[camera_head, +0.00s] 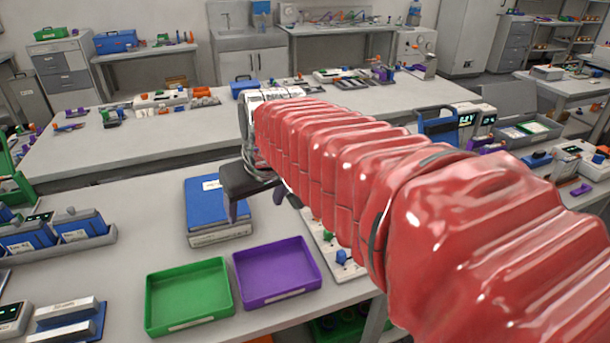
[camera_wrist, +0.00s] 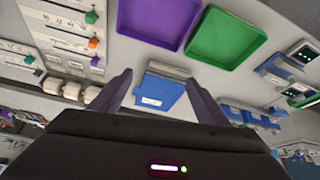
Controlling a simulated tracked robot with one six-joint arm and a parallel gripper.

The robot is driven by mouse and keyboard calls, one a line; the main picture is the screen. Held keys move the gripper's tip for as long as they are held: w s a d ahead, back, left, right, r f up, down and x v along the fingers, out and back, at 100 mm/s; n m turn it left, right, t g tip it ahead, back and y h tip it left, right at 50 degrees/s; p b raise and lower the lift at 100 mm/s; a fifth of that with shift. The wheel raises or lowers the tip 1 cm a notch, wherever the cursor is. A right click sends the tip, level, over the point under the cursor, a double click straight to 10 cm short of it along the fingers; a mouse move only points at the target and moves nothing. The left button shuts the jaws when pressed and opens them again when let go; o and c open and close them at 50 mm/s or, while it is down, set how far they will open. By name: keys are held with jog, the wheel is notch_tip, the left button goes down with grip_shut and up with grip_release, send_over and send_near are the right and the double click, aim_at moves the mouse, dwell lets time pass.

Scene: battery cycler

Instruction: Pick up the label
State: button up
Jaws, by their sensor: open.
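A small white label (camera_head: 211,185) lies on the top of a blue pad (camera_head: 207,206) that rests on a grey box on the near bench. In the wrist view the label (camera_wrist: 151,101) shows on the blue pad (camera_wrist: 165,89), between my two fingers in the picture. My gripper (camera_head: 255,204) is open, above and to the right of the pad in the head view, with nothing between its fingers. Its fingers (camera_wrist: 158,82) point toward the pad in the wrist view, apart from it. Whether this label is loose or fixed to the pad cannot be told.
A green tray (camera_head: 188,325) and a purple tray (camera_head: 275,300), both empty, sit in front of the blue pad. A rack of blue units (camera_head: 60,257) stands at the left. A white panel with coloured knobs (camera_head: 335,252) lies partly behind my red arm.

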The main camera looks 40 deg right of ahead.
jog(key=w+d, duration=0.8)
jog(key=d, duration=0.1)
jog(key=w+d+f, duration=0.3)
jog(key=d, duration=0.5)
jog(key=w+d+f+m, duration=0.1)
jog(key=w+d+f, duration=0.1)
jog(key=d, duration=0.7)
jog(key=w+d+f+m+g, duration=0.1)
jog(key=w+d+f, duration=0.2)
jog(key=d, duration=0.6)
jog(key=shift+w+d+f+h, duration=0.2)
jog(key=shift+w+f+h, duration=0.15)
jog(key=shift+f, duration=0.15)
jog(key=shift+f, duration=0.15)
jog(key=x, duration=0.8)
jog(key=shift+w+f, duration=0.15)
jog(key=shift+w+x, duration=0.1)
jog(key=shift+x, duration=1.2)
jog(key=shift+w+x, duration=0.15)
jog(key=shift+x, duration=1.15)
jog(key=shift+a, duration=0.2)
jog(key=shift+c, duration=0.6)
